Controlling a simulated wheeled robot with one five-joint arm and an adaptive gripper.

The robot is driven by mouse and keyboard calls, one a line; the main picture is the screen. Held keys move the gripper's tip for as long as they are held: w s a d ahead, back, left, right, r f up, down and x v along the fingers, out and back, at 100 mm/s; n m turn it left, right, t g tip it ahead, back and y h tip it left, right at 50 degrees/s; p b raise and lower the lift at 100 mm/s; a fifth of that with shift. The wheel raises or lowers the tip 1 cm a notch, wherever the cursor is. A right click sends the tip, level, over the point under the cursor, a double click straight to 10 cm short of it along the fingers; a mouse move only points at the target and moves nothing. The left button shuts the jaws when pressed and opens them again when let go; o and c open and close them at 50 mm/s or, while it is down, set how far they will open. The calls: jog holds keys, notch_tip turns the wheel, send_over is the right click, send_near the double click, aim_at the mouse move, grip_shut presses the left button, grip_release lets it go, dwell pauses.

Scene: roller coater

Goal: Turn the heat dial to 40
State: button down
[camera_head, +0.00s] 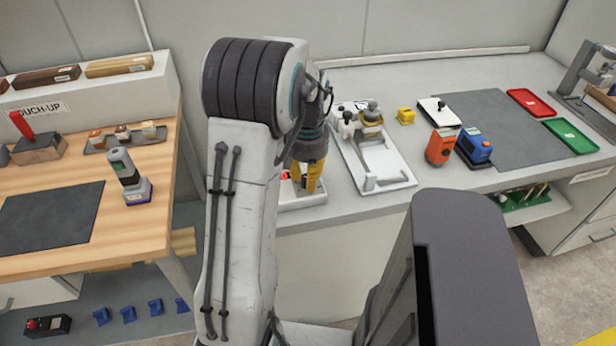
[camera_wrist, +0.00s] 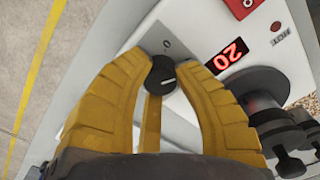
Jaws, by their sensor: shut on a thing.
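The heat dial (camera_wrist: 162,75) is a small dark round knob with a pale pointer line, on a light panel of the machine in the wrist view. My gripper (camera_wrist: 160,68) has its yellow fingers closed in around the dial, one on each side. A red display (camera_wrist: 227,57) beside the dial reads 20, and a "0" mark is printed near the dial. In the head view my gripper (camera_head: 309,178) reaches down at the bench's front edge, over the machine (camera_head: 300,202). My arm and fingers hide most of the machine there.
A red switch (camera_wrist: 243,7) and a dark roller or knob (camera_wrist: 255,100) are close to my gripper. A white tray (camera_head: 385,180) with a tool lies just right of the machine. Orange (camera_head: 440,146) and blue (camera_head: 474,146) devices stand further right. The wooden table (camera_head: 120,225) is at left.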

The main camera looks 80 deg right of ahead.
jog(key=shift+a+f+m, duration=0.1)
jog(key=shift+f+m, duration=0.05)
jog(key=shift+m, duration=0.45)
jog(key=c, duration=0.9)
grip_release()
notch_tip(320, 180, up, 12)
jog(key=shift+r, duration=0.1)
dwell(0.7)
